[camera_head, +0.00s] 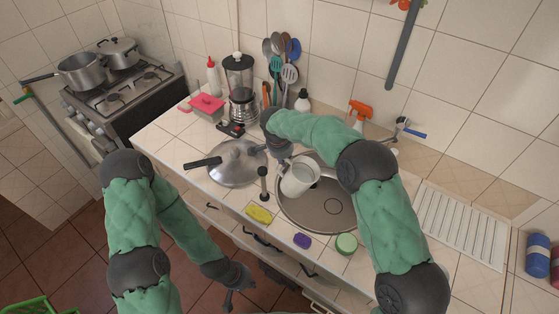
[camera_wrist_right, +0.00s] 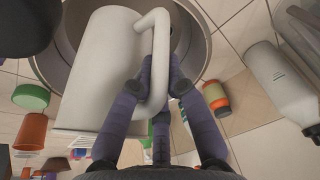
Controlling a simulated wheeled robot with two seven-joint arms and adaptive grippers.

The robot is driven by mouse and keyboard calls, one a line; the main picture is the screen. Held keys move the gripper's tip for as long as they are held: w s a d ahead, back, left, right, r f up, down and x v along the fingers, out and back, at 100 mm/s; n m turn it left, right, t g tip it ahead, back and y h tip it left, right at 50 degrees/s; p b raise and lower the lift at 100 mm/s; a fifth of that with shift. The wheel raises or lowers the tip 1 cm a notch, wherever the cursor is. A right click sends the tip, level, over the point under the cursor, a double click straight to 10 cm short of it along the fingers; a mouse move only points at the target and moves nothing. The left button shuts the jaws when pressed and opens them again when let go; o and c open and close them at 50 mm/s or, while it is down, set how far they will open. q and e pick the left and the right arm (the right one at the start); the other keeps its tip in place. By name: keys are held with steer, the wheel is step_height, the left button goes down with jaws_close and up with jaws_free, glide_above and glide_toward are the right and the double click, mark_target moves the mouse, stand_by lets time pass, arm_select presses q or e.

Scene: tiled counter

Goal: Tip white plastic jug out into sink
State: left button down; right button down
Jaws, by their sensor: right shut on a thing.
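The white plastic jug (camera_head: 300,180) is held over the left part of the round metal sink (camera_head: 330,213). My right gripper (camera_head: 279,148) is shut on the jug's handle, partly hidden by my right arm in the head view. In the right wrist view, the purple fingers (camera_wrist_right: 163,88) close around the handle (camera_wrist_right: 158,45) beside the white jug body (camera_wrist_right: 95,75), with the sink wall (camera_wrist_right: 48,68) behind it. I cannot tell the jug's exact tilt or its contents. My left gripper (camera_head: 230,290) hangs low in front of the counter, empty; its finger opening is unclear.
A lidded pan (camera_head: 237,165) and a dark-topped upright fitting (camera_head: 263,183) stand left of the sink. A yellow sponge (camera_head: 258,214), purple sponge (camera_head: 302,241) and green round item (camera_head: 346,243) lie along the front edge. A blender (camera_head: 240,88) and utensils stand behind. A drainboard (camera_head: 460,225) lies right.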

steer(key=shift+s+d+r, duration=0.25)
steer(key=shift+s+d, duration=0.1)
steer(key=shift+d, duration=0.2)
steer(key=shift+d+r+t+y+b, duration=0.1)
steer(key=shift+r+t+y+b, duration=0.65)
steer(key=shift+y, duration=0.35)
steer(key=shift+s+d+r+m+t+y, duration=0.3)
steer(key=shift+r+t+y, duration=0.15)
steer(key=shift+t+y, duration=0.35)
steer(key=shift+s+d+r+t+y+p, duration=0.1)
steer(key=shift+d+r+t+y+p, duration=0.15)
steer(key=shift+y+p, duration=0.6)
steer(key=shift+p, duration=1.05)
steer(key=shift+f, duration=0.2)
steer(key=shift+s+d+t+y+p, duration=0.15)
steer(key=shift+t+y+p, duration=0.15)
steer(key=shift+p, duration=0.45)
